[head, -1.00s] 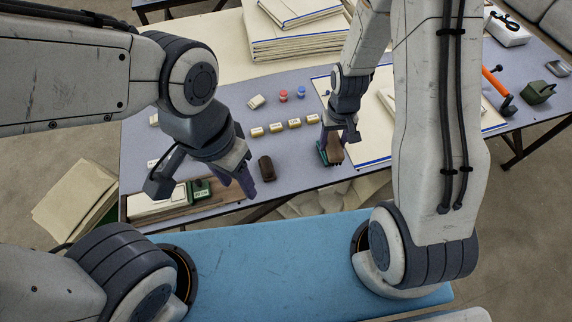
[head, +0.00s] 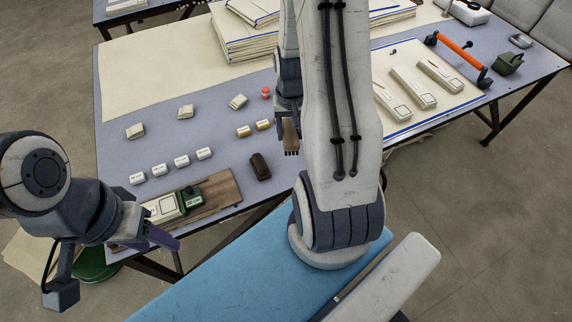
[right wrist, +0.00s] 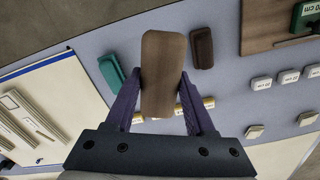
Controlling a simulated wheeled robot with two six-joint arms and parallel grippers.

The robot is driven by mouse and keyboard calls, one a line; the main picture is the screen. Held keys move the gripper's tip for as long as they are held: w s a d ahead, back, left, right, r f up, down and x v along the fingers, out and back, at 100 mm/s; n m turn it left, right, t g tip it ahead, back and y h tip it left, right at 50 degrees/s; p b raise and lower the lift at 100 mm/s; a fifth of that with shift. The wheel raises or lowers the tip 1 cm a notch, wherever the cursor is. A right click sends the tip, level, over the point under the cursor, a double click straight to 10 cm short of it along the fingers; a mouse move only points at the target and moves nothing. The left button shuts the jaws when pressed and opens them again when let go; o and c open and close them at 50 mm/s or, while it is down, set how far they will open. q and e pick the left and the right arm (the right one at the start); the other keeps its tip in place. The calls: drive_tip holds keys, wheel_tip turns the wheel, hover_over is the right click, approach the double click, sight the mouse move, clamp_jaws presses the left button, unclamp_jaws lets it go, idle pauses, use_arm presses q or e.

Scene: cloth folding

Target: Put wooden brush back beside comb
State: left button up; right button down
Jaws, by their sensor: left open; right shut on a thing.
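The wooden brush (right wrist: 163,60) is a light brown block between the fingers of my right gripper (right wrist: 160,80), which is shut on it above the table. In the head view the brush (head: 290,136) shows below that gripper, partly behind my right arm. A teal-green piece (right wrist: 113,72) lies left of the brush in the right wrist view; I cannot tell if it is the comb. A dark brown block (head: 260,167) lies apart from the brush, and also shows in the right wrist view (right wrist: 201,47). My left gripper (head: 163,238) is open and empty near the table's front left edge.
A wooden board (head: 220,190) with a green-ended device (head: 165,208) lies at the table's front left. Several small labelled blocks (head: 181,161) stand behind it. A cream sheet (head: 455,95) with long pale pieces, an orange-handled tool (head: 455,47) and a green container (head: 508,63) are right.

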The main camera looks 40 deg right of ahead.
drive_tip(key=s+d+f+m+b, duration=0.3)
drive_tip(key=s+d+m, duration=0.2)
drive_tip(key=s+d, duration=0.25)
drive_tip(key=w+a+f, duration=0.1)
drive_tip(key=w+f, duration=0.1)
drive_tip(key=w, duration=0.1)
drive_tip(key=w+a+f, duration=0.2)
drive_tip(key=w, duration=0.1)
drive_tip(key=w+a+f+p, duration=0.1)
drive_tip(key=w+a+f, duration=0.1)
drive_tip(key=w, duration=0.2)
drive_tip(key=shift+w+f, duration=0.1)
wheel_tip(320, 180, down, 4)
drive_tip(key=shift+r, duration=0.1)
use_arm(q)
wheel_tip(320, 180, down, 4)
drive_tip(key=shift+r, duration=0.25)
use_arm(e)
drive_tip(key=shift+f, duration=0.2)
drive_tip(key=shift+c, duration=1.3)
unclamp_jaws()
use_arm(q)
drive_tip(key=shift+f, duration=0.1)
